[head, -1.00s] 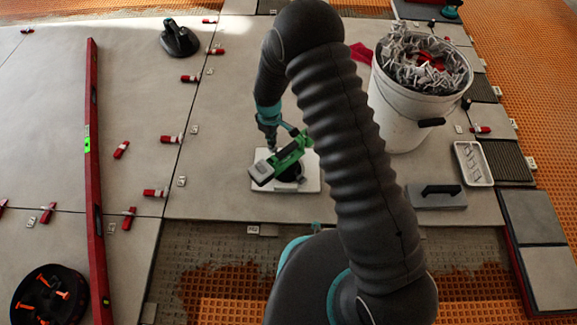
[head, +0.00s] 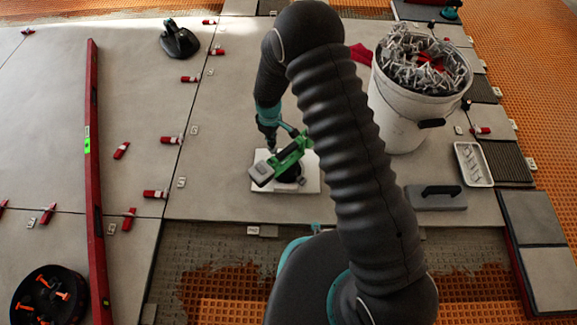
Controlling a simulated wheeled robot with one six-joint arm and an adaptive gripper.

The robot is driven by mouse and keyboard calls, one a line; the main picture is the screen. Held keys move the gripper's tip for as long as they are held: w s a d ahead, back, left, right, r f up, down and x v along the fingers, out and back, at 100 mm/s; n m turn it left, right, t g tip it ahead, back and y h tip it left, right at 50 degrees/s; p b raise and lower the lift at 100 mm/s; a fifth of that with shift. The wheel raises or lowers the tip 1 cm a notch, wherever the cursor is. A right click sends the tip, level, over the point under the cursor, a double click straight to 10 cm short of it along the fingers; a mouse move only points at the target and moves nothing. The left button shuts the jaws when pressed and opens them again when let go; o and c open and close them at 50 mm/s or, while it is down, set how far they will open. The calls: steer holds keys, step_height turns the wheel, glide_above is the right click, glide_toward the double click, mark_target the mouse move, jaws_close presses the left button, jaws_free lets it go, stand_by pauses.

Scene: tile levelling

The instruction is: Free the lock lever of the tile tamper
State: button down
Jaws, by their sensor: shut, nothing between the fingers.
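The tile tamper (head: 283,164) has a green body with a grey end block and a dark round base. It stands on a white board (head: 262,185) on the large grey tiles. My gripper (head: 273,147) is directly at the tamper's upper side, close to the green body. Its fingers are small here and partly merge with the tamper, and I cannot tell whether they touch it. The lock lever cannot be made out clearly at this size.
A white bucket (head: 398,125) full of clips stands at the right. A long red level (head: 94,190) and several red wedges lie at the left. A dark suction cup (head: 179,40) stands at the back.

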steer(key=shift+f, duration=1.8)
stand_by(0.8)
steer(key=shift+r, duration=0.1)
steer(key=shift+r+p, duration=1.55)
steer(key=shift+r, duration=1.9)
